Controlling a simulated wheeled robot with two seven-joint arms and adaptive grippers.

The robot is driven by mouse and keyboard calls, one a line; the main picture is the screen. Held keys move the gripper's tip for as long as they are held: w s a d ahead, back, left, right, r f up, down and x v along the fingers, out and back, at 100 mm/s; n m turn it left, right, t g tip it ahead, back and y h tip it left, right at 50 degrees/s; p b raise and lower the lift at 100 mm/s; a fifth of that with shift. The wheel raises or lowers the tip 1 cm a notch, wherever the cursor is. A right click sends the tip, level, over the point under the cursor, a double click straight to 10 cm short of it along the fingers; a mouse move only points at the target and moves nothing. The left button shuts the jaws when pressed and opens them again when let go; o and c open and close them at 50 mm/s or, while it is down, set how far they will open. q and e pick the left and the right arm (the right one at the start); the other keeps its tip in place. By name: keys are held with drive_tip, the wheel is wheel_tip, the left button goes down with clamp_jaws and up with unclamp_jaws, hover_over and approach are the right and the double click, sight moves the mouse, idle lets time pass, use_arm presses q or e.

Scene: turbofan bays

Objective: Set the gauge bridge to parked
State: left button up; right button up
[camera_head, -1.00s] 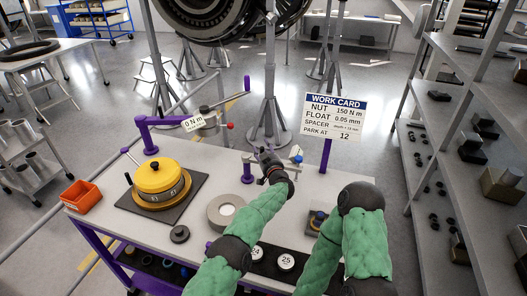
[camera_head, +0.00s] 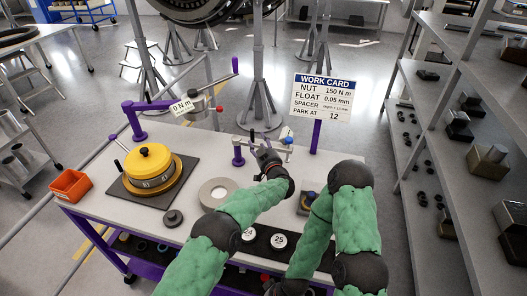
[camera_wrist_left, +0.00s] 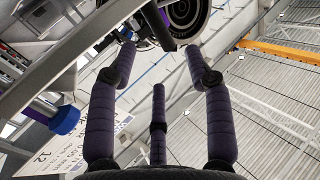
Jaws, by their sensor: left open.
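The gauge bridge (camera_head: 238,154) appears to be the low fixture at the table's back edge, with a purple post at its left and a grey bar toward a blue knob (camera_head: 288,140). My left gripper (camera_head: 260,146) is at the middle of this fixture, with its fingers open. It covers part of the bar, and I cannot tell whether it touches it. In the left wrist view the spread fingers (camera_wrist_left: 157,75) have nothing between them. A grey bar (camera_wrist_left: 75,45) and a blue-purple knob (camera_wrist_left: 65,119) show at the left. My right gripper (camera_head: 286,287) is partly cut off at the bottom edge.
The work card (camera_head: 322,98) stands behind the fixture and reads park at 12. A purple arm with a 0 N m tag (camera_head: 181,107) reaches over the back left. A yellow drum (camera_head: 150,170), a grey ring (camera_head: 217,193) and an orange bin (camera_head: 70,185) stand on the table.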

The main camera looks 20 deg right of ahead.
use_arm(q)
drive_tip(key=shift+s+d, duration=0.15)
drive_tip(key=shift+s, duration=2.1)
